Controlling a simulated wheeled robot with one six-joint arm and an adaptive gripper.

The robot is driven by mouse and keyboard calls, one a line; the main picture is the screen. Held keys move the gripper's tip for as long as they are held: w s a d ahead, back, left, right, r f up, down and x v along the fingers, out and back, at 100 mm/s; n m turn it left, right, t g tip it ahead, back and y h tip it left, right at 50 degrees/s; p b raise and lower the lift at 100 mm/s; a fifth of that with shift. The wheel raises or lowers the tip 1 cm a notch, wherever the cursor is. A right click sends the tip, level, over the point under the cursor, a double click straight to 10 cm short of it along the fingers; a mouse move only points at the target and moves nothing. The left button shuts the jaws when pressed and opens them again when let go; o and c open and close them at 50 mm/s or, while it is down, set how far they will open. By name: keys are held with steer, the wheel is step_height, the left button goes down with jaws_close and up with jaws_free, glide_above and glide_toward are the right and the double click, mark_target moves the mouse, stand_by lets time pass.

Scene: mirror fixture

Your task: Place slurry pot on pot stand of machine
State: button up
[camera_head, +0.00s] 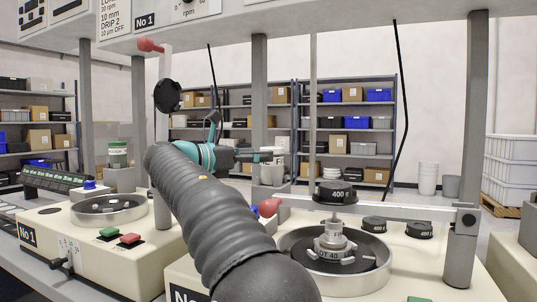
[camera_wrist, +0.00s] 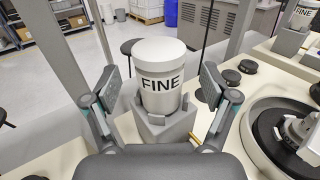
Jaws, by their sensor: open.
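In the wrist view, a white slurry pot (camera_wrist: 159,78) marked FINE stands upright in a grey square pot stand (camera_wrist: 166,137). My gripper (camera_wrist: 160,84) is open, with one finger on each side of the pot. Gaps show between the fingers and the pot, so neither finger visibly touches it. In the head view, my gripper (camera_head: 262,156) is small and partly hidden behind my arm, close to a pale pot (camera_head: 272,173). A second FINE pot (camera_wrist: 296,20) sits on another stand at the upper right of the wrist view.
A round polishing plate (camera_wrist: 265,135) and black weights (camera_wrist: 231,77) lie right of the pot. In the head view, a horizontal bar (camera_head: 400,211) and upright posts (camera_head: 467,130) frame the machine. A green-labelled pot (camera_head: 118,155) stands at left. Shelves are behind.

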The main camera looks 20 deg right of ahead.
steer(key=s+a, duration=0.1)
steer(key=a, duration=0.6)
steer(key=shift+s+a+p, duration=0.2)
steer(key=shift+a+p, duration=0.1)
steer(key=shift+a, duration=0.05)
